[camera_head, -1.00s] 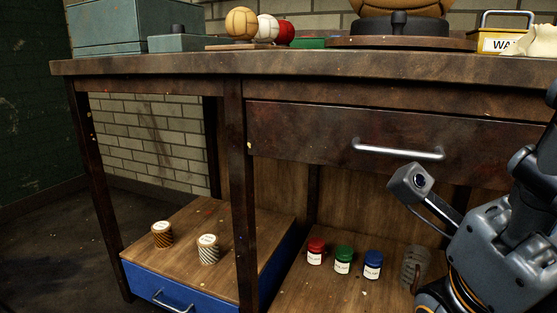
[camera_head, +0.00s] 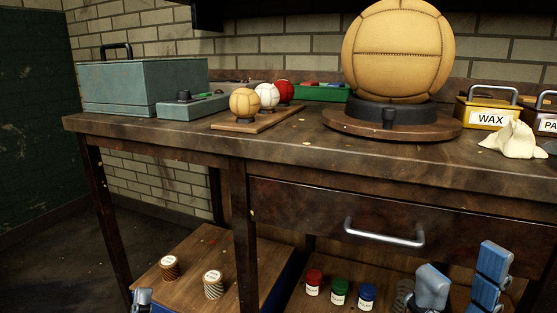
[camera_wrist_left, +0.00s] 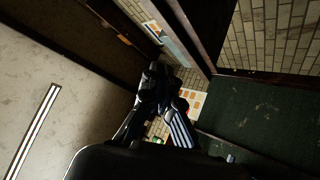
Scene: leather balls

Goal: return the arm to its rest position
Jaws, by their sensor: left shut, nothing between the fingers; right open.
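My left gripper (camera_head: 142,298) shows only as a small blue-grey tip at the bottom left edge of the head view. It looks shut and empty. In the left wrist view its dark fingers (camera_wrist_left: 158,80) reach up from the bottom centre with nothing between them. My right gripper (camera_head: 460,285) is at the lower right of the head view, in front of the workbench (camera_head: 300,165) and below its drawer handle (camera_head: 385,232). Its blue-grey fingers stand apart, with nothing seen held. The rest of both arms is out of the head view.
A large tan leather ball (camera_head: 397,50) sits on a stand on the bench. Small balls (camera_head: 244,102), a teal toolbox (camera_head: 140,85) and a wax box (camera_head: 487,115) are nearby. Below stand paint jars (camera_head: 340,292) and thread spools (camera_head: 169,268). Floor shows at left.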

